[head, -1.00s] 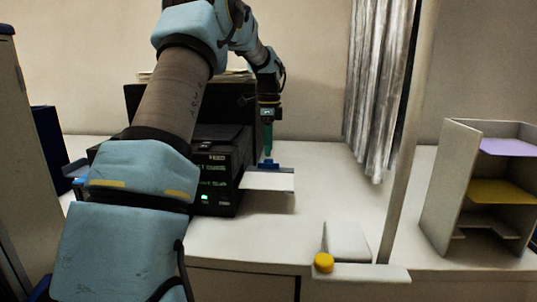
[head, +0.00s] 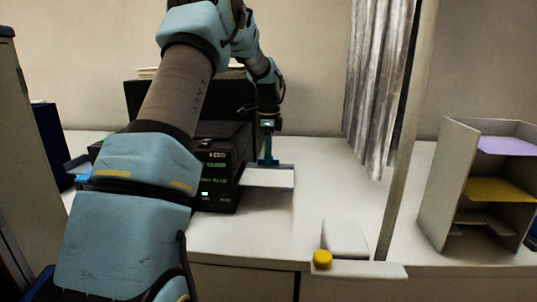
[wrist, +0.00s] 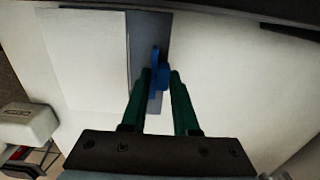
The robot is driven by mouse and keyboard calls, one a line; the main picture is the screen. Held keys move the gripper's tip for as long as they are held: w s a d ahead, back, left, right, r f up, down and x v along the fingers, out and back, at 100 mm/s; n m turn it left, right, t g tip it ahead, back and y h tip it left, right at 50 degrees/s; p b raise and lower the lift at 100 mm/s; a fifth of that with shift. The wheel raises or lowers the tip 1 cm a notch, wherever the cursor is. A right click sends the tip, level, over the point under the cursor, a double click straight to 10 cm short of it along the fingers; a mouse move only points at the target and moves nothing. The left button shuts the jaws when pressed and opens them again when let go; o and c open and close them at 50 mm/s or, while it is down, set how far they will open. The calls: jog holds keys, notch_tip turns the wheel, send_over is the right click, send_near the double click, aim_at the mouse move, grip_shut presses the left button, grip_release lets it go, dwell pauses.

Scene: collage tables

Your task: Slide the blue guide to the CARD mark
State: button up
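The blue guide (wrist: 157,72) stands up from a grey strip (wrist: 148,30) beside a white sheet (wrist: 88,55) in the wrist view. My gripper (wrist: 161,74) has its two green fingers on either side of the guide, close against it. In the head view my gripper (head: 269,160) points down at the back edge of the white tray (head: 268,178), which sticks out from the right of a black printer (head: 220,165). There the guide is small and mostly hidden by the fingers. I cannot make out a CARD mark in either view.
A white stand with a yellow knob (head: 322,259) is at the table's front edge. A pole (head: 405,130) and a grey curtain (head: 378,90) stand to the right. A shelf unit (head: 448,190) with coloured levels is at far right.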

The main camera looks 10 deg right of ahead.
jog(key=shift+w, duration=0.1)
jog(key=shift+c, duration=0.7)
jog(key=shift+r, duration=0.1)
grip_shut()
jog(key=shift+w+r, duration=0.1)
jog(key=shift+w, duration=0.05)
jog(key=shift+s+a+b, duration=0.1)
jog(key=shift+s+b, duration=0.25)
jog(key=shift+s, duration=0.05)
jog(key=shift+s+a+b, duration=0.25)
jog(key=shift+s+b, duration=0.05)
jog(key=shift+s, duration=0.75)
jog(key=o, duration=0.8)
grip_release()
jog(key=shift+s, duration=0.1)
